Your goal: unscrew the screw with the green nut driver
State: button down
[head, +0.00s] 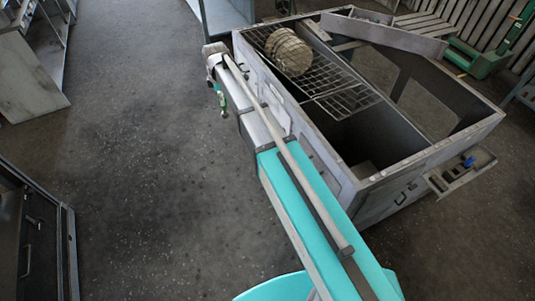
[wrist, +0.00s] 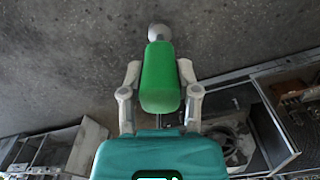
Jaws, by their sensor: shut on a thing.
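My gripper (wrist: 160,85) is shut on the green nut driver (wrist: 160,75), with one finger on each side of its handle. A round grey end shows past the handle at the top of the wrist view. In the head view the green nut driver (head: 223,104) is small, at the far end of my arm, beside the left side of the grey blower housing (head: 365,200). My gripper (head: 222,92) is partly hidden there by my own arm. I cannot make out the screw in either view.
The housing is open on top, with a wire rack (head: 335,90) and a round woven-looking roll (head: 289,52) on it. A small tray (head: 462,172) with a blue item sticks out at its right. Dark floor (head: 130,130) to the left is clear. Cabinets stand at the left edge.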

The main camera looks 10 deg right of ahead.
jog(key=shift+s+a, duration=0.1)
jog(key=shift+a, duration=0.1)
jog(key=shift+f, duration=0.1)
jog(key=shift+s+d+f+b, duration=0.1)
jog(key=shift+d+f+b, duration=0.05)
jog(key=shift+f+b, duration=0.5)
jog(key=d+f+m+t+h+b, duration=0.1)
jog(key=d+f+h+b, duration=0.4)
jog(key=f+b, duration=0.8)
jog(key=w+d+f+m+t+h+b, duration=0.1)
jog(key=d+f+h+b, duration=0.5)
jog(key=f+b, duration=0.7)
jog(key=d+f+m+t+h+b, duration=0.3)
jog(key=f+b, duration=1.1)
jog(key=b, duration=1.8)
jog(key=d+h, duration=0.3)
jog(key=d, duration=0.1)
jog(key=shift+w+d+b, duration=0.35)
jog(key=shift+b, duration=0.05)
jog(key=shift+d+r, duration=0.1)
jog(key=shift+d, duration=0.05)
jog(key=shift+x, duration=2.75)
